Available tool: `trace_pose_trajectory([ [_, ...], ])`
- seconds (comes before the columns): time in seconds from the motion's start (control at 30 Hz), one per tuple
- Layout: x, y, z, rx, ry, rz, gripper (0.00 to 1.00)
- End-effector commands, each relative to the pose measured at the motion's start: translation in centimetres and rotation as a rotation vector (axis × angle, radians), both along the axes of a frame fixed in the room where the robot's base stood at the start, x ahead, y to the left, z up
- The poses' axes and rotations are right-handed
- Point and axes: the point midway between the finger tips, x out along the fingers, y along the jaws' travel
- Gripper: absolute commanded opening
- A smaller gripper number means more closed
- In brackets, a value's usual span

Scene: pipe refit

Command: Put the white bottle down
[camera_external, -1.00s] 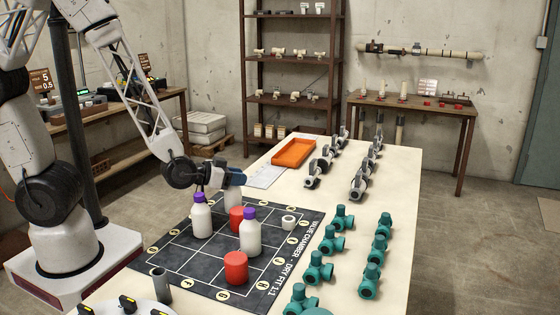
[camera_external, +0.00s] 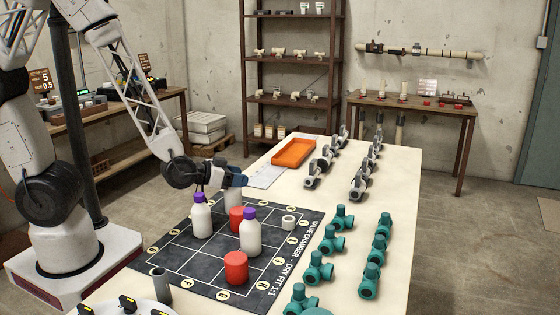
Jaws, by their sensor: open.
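A white bottle with its top hidden (camera_external: 233,199) stands upright at the back of the dark grid mat (camera_external: 190,262), directly below my gripper (camera_external: 233,183). My gripper is open, close to the bottle's top; whether they touch is hard to tell. Two more white bottles with purple caps stand on the mat: one at left (camera_external: 202,220) and one nearer the middle (camera_external: 250,236). A red cylinder (camera_external: 236,214) stands between them, and another red cylinder (camera_external: 236,267) stands at the front. A short white ring (camera_external: 288,223) is at the right of the mat.
Several teal valves (camera_external: 318,269) stand along the table's right side. Several grey valves (camera_external: 320,165) stand farther back, beside an orange tray (camera_external: 295,153) and a white sheet (camera_external: 266,175). A grey tube (camera_external: 161,283) stands at the front left. Some mat cells are free.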

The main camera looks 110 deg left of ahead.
Motion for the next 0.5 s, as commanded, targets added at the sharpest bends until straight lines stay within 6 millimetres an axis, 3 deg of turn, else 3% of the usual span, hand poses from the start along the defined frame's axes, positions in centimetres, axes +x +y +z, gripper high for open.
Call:
trace_pose_trajectory([
  [0.5,-2.8,-3.1,1.3,0.001,-0.001,-0.001,0.56],
])
